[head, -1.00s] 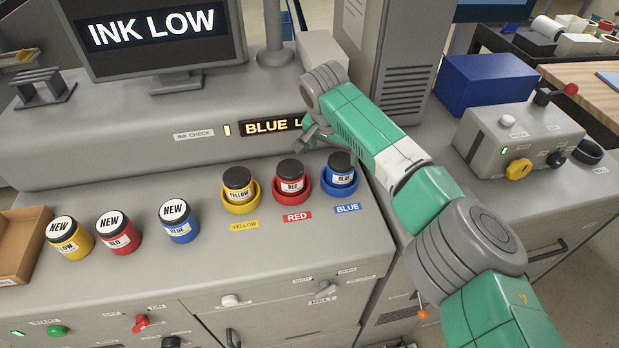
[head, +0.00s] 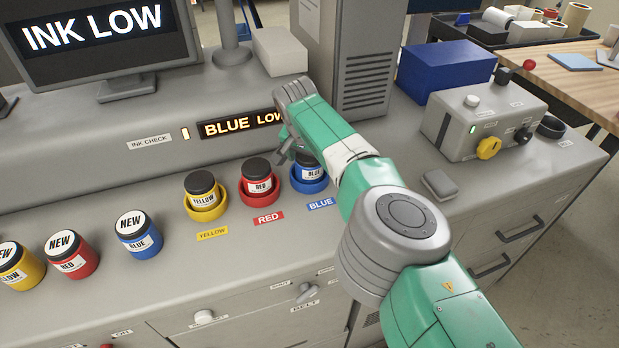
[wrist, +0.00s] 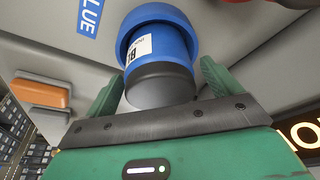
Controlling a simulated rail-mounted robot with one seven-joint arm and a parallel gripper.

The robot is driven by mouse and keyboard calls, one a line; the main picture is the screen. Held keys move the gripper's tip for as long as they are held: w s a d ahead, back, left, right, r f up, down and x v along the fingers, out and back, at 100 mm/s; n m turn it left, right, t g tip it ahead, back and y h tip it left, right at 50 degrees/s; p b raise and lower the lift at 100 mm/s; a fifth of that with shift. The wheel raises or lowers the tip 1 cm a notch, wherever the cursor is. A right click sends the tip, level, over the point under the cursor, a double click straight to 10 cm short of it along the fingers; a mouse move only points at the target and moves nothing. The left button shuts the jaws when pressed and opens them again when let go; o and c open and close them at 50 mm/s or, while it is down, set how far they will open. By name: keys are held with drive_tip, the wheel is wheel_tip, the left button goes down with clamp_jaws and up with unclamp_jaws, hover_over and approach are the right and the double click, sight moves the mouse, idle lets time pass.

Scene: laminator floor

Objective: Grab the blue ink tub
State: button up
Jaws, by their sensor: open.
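A blue ink tub (head: 312,173) with a black lid stands in a blue ring holder (head: 309,187) behind the BLUE label; my arm partly covers it. In the wrist view the same tub (wrist: 150,50) shows between my two green fingers, its dark lid towards my palm. My gripper (wrist: 160,82) is open, one finger on each side of the lid, with no visible grip. In the head view my gripper (head: 284,150) is at the tub's upper left. A second blue tub, marked NEW (head: 138,236), stands upright on the counter further left.
Red (head: 257,178) and yellow (head: 203,190) tubs stand in their holders to the left. The INK CHECK display (head: 235,125) reads BLUE LOW behind them. NEW red (head: 72,255) and yellow (head: 15,265) tubs stand at far left. A control box (head: 480,125) is at right.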

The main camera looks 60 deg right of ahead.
sight(309, 158)
drive_tip(key=c, duration=1.1)
wheel_tip(309, 158, up, 4)
drive_tip(key=shift+r+p, duration=0.2)
drive_tip(key=shift+p, duration=1)
drive_tip(key=shift+s+a+f+p, duration=0.15)
drive_tip(key=shift+a+f+p, duration=0.15)
drive_tip(key=shift+a+p, duration=0.55)
drive_tip(key=shift+s+a+r+p, duration=0.15)
drive_tip(key=shift+a+r+p, duration=0.2)
drive_tip(key=shift+p, duration=0.7)
drive_tip(key=s+a, duration=0.1)
drive_tip(key=a, duration=0.3)
drive_tip(key=s+a, duration=0.1)
drive_tip(key=a, duration=0.3)
drive_tip(key=s+a, duration=0.1)
drive_tip(key=a, duration=0.4)
drive_tip(key=shift+r, duration=0.25)
